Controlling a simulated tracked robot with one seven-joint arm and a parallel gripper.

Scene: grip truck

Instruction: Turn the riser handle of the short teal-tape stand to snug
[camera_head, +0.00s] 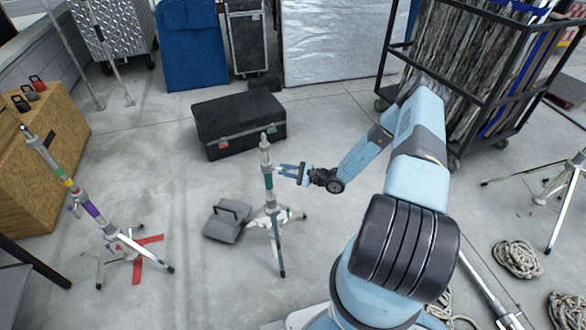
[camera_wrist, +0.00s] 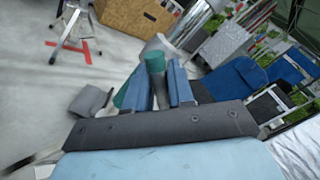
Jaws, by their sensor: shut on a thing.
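The short teal-tape stand (camera_head: 268,186) stands upright on its spread legs in the middle of the floor, with a teal band on its post. My gripper (camera_head: 284,169) reaches in from the right at the upper post, beside the teal band. In the wrist view my gripper (camera_wrist: 157,92) has its two blue fingers closed around a slim part at the stand. A teal-and-grey cylinder (camera_wrist: 154,64) shows between and beyond the fingers. The riser handle itself is mostly hidden by the fingers, and its angle cannot be told.
A grey sandbag (camera_head: 227,221) lies left of the stand's legs. A black case (camera_head: 240,125) sits behind it. Another stand with coloured tapes (camera_head: 92,209) is at left over a red cross. Coiled ropes (camera_head: 517,259) and a loaded black cart (camera_head: 465,55) are at right.

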